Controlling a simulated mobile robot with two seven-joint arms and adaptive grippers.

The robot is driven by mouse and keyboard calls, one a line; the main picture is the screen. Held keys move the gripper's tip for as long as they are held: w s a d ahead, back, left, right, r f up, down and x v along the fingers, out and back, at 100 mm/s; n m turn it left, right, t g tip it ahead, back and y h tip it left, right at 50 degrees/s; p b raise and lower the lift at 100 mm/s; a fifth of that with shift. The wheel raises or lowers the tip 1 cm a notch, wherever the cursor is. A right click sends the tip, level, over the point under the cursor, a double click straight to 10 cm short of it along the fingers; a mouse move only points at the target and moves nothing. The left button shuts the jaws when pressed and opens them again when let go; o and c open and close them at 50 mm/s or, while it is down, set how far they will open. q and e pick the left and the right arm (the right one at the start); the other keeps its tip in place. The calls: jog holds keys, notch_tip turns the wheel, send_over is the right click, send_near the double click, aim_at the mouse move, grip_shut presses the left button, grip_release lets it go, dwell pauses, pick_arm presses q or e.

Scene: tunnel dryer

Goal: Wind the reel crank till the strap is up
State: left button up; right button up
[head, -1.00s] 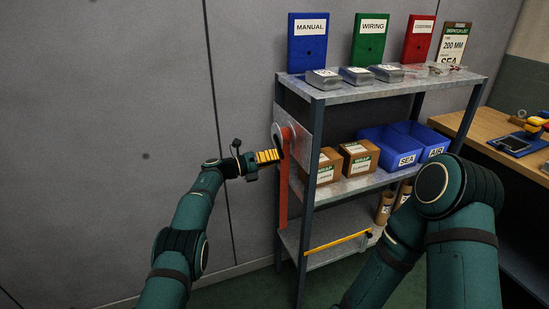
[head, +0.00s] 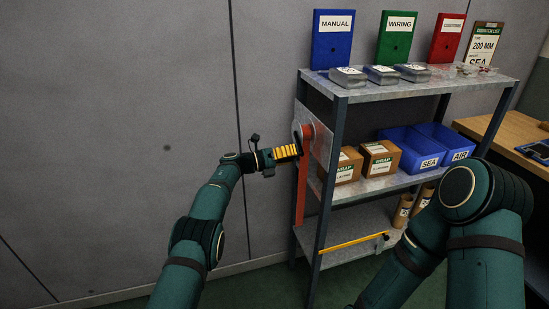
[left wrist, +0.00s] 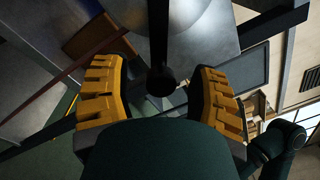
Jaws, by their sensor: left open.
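The reel (head: 303,130) is a grey disc on a metal plate at the left end of the shelf unit. The red strap (head: 302,190) hangs straight down from it to near the lowest shelf. My left gripper (head: 298,150) is just in front of the reel, partly hiding it. In the left wrist view the reel's disc (left wrist: 198,14) is at the top, and the dark crank (left wrist: 159,40) runs down to a round knob (left wrist: 161,82). The open yellow fingers of my left gripper (left wrist: 160,76) stand on either side of the knob, apart from it. My right gripper is out of view.
The shelf unit (head: 330,200) carries boxes, blue bins (head: 418,157) and signs. A yellow bar (head: 352,241) lies along its lowest shelf's edge. A wooden bench (head: 505,140) stands at the right. The wall side left of the reel is clear.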

pick_arm(q)
jog(key=v, duration=1.1)
jog(key=shift+a, duration=0.35)
jog(key=shift+s, duration=0.1)
